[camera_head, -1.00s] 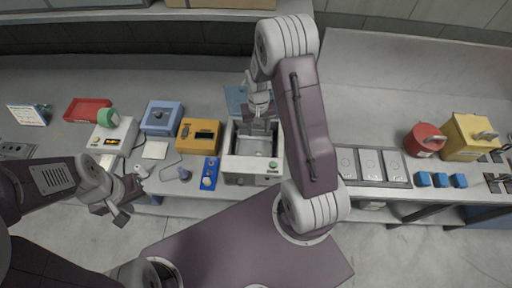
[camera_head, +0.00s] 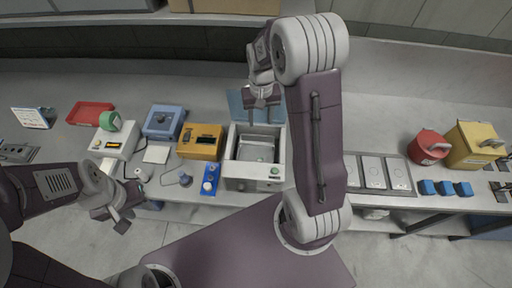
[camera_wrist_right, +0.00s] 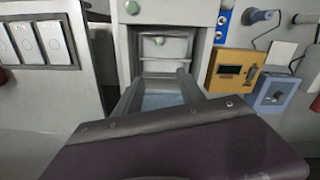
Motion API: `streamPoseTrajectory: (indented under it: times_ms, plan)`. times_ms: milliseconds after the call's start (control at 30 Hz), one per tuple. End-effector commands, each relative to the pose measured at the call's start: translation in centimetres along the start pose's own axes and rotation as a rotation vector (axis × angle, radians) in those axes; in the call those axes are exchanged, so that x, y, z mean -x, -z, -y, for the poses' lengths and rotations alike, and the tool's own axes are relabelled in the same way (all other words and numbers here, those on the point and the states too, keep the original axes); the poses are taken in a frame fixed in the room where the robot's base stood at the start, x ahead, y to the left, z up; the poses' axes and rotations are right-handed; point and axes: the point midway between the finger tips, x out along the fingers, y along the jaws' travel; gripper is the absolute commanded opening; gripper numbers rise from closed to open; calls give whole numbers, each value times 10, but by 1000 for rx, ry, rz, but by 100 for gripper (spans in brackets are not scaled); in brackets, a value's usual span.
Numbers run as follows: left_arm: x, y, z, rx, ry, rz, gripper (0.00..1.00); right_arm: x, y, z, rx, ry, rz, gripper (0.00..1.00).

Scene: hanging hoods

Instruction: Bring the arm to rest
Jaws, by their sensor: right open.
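My right arm arches over the bench in the head view. Its gripper (camera_head: 263,104) is open and empty, pointing down near the back of an open-topped grey box (camera_head: 231,157).
Left of the box stand a yellow device (camera_head: 200,141), a blue device (camera_head: 164,122) and a blue button strip (camera_head: 210,179). A red tray (camera_head: 90,113) lies further left.

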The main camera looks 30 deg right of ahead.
Motion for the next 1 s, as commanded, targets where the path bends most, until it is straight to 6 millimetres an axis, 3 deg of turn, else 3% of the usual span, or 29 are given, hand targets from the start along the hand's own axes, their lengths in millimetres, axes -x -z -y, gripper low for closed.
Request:
streamPoseTrajectory:
  times_ms: [233,367,467,533,600,700,800,1000]
  plan:
    - [-1,0,0,0,0,0,36,-1,0,0,1,0,0,46]
    - [-36,-4,1,0,0,0,36,-20,3,14,39,5,-43,46]
    - [-82,-9,2,0,0,0,36,-49,-30,33,102,12,-60,46]
    - [-110,-12,2,0,0,1,36,-75,-66,41,156,20,-70,46]
    - [-125,-13,2,0,0,1,36,-95,-98,43,201,27,-80,46]
    - [-126,-13,2,0,0,0,36,-109,-133,39,239,30,-83,46]
    - [-119,-12,2,0,0,-1,36,-116,-151,33,251,30,-76,46]
    - [-119,-12,2,0,0,-1,36,-116,-144,35,266,34,-105,46]
